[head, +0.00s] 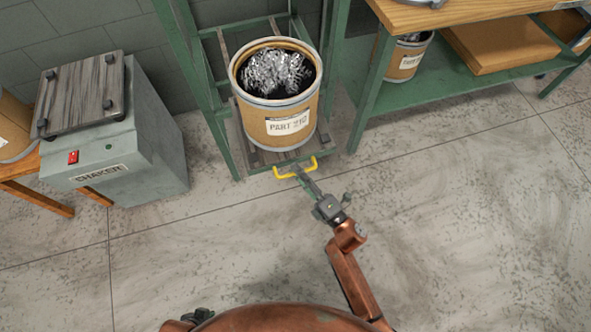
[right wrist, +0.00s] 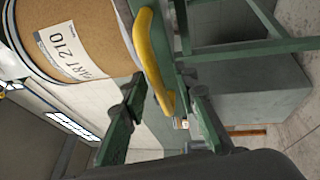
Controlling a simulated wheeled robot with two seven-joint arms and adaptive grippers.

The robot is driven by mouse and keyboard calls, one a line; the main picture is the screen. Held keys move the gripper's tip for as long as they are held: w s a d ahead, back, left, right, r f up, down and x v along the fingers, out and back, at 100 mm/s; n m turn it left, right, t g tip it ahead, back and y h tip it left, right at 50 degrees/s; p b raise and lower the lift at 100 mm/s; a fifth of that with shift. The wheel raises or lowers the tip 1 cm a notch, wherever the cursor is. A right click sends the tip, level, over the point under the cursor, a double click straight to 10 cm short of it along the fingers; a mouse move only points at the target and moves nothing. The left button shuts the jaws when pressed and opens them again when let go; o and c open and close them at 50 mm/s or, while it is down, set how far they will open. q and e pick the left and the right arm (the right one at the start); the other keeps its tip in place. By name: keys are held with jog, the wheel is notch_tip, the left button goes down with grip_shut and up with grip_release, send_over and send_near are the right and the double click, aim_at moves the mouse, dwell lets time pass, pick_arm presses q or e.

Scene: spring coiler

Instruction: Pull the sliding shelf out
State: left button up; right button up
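The sliding shelf (head: 241,143) is a slatted board with a green front edge, low in a green metal frame. A yellow handle (head: 283,174) is fixed to its front; it also shows in the right wrist view (right wrist: 151,55). A drum labelled PART 210 (head: 280,115), full of metal shavings, stands on the shelf. My right gripper (head: 301,174) is at the handle. In the right wrist view its two fingers (right wrist: 166,92) are apart, with the handle's near part between them; I see no clear contact. At the bottom, dark parts of my left gripper (head: 200,315) show, mostly hidden.
A grey shaker box (head: 125,140) stands to the left. A green-legged workbench (head: 450,90) with a wooden top stands to the right, with a drum (head: 402,62) and cardboard box (head: 500,45) on its lower shelf. The floor (head: 220,240) before the shelf is clear.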

jog(key=v, duration=1.1)
